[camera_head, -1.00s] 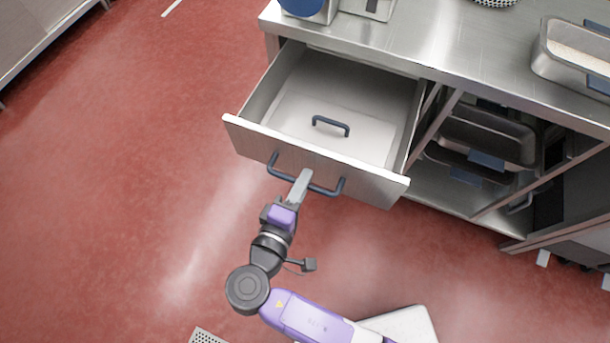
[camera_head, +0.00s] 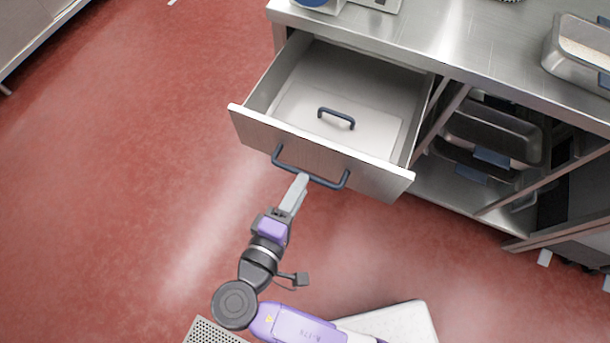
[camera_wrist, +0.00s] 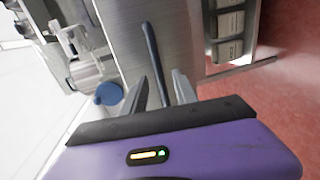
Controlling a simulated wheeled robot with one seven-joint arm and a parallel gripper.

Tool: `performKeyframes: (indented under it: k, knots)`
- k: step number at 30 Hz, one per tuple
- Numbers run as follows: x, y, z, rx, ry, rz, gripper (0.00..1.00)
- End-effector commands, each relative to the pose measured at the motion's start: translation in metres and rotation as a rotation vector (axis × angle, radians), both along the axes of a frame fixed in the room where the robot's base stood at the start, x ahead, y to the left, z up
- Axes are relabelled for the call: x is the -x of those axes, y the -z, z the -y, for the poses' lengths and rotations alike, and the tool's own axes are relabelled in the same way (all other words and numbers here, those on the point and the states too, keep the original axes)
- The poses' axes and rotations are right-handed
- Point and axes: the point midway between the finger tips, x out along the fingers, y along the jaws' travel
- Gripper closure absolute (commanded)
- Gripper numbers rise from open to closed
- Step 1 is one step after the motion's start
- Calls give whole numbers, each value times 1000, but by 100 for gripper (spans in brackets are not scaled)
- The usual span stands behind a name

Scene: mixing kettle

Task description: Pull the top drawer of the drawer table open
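The top drawer (camera_head: 318,152) of the steel drawer table (camera_head: 430,45) stands pulled well out, its inside visible. A dark blue bar handle (camera_head: 330,183) is on its front; the handle (camera_wrist: 151,55) also shows in the wrist view. My gripper (camera_head: 301,178) is at the middle of this handle, on the outer side of the drawer front. In the wrist view my gripper's two fingers (camera_wrist: 160,82) are spread, with the handle bar between them and a gap visible beside it. The gripper looks open, not clamped on the bar.
A pale panel with a dark blue handle (camera_head: 336,118) lies inside the drawer. Metal pans (camera_head: 490,130) sit on shelves right of the drawer, and another pan (camera_head: 580,55) stands on the tabletop. The red floor (camera_head: 120,190) to the left is clear.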

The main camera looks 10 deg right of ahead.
Motion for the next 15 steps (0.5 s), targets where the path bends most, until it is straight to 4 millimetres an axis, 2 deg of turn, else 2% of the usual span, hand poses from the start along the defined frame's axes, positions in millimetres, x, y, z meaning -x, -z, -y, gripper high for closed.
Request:
performKeyframes:
  k: [6, 15]
  knots:
    - [20, -5, -15, 0, -1, 1, 66]
    - [25, -6, -17, 1, 1, 1, 66]
